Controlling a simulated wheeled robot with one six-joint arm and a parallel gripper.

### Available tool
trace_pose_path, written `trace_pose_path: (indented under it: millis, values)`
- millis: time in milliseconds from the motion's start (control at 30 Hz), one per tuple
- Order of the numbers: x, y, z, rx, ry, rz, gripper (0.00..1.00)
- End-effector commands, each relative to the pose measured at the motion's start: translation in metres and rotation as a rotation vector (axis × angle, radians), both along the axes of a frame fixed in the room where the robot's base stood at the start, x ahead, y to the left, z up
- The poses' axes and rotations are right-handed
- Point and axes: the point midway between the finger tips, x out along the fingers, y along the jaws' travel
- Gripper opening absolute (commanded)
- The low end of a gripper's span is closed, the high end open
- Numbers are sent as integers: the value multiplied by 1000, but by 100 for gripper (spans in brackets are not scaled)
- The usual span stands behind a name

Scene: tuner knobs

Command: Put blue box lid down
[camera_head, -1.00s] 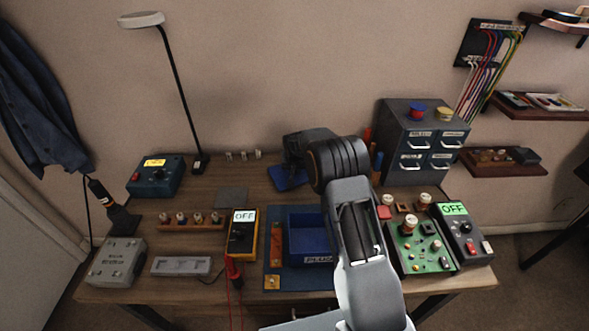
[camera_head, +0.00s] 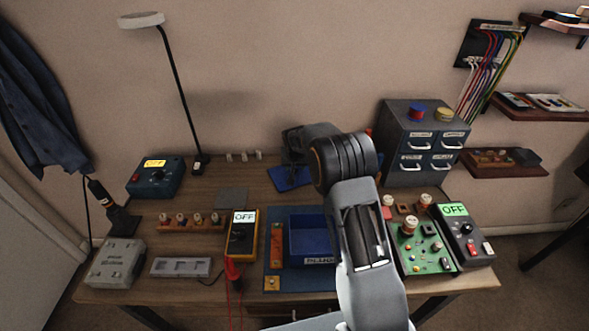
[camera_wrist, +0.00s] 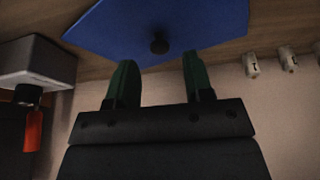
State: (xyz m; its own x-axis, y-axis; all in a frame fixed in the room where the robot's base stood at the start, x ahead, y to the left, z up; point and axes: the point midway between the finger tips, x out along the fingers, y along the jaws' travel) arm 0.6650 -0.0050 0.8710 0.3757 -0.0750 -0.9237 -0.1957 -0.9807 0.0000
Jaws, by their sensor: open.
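The blue box lid (camera_head: 290,179) lies on the back of the table near the wall. In the wrist view the lid (camera_wrist: 165,25) is a flat blue plate with a small dark knob (camera_wrist: 159,44). My gripper (camera_head: 297,157) is at the lid in the head view, its fingers hard to make out there. In the wrist view my gripper (camera_wrist: 158,72) has its two green fingers apart, with nothing between them and the knob just beyond the tips. The open blue box (camera_head: 309,222) stands in front of the lid, its right part hidden by my arm.
A yellow meter (camera_head: 242,235) stands left of the box. A green circuit board (camera_head: 425,254) and a grey OFF device (camera_head: 465,238) are at the right. A drawer cabinet (camera_head: 408,175) stands at the back right. A small grey mat (camera_head: 231,196) lies left of the lid.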

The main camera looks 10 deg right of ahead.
Motion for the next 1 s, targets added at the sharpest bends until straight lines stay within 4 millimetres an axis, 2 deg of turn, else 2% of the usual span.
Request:
trace_pose_path:
  millis: [100, 300, 567, 667, 767, 867, 1000]
  values:
    - [-9, 2, 24, 0, -4, 0, 47]
    - [-22, 4, 56, 0, -2, 0, 47]
    - [-34, 6, 81, 0, -1, 2, 47]
    - [-47, 6, 94, 0, 2, 9, 47]
    - [-73, 6, 113, 0, 8, 24, 47]
    - [-113, 5, 135, -1, 18, 47, 47]
    - [-177, 4, 155, 1, 37, 85, 47]
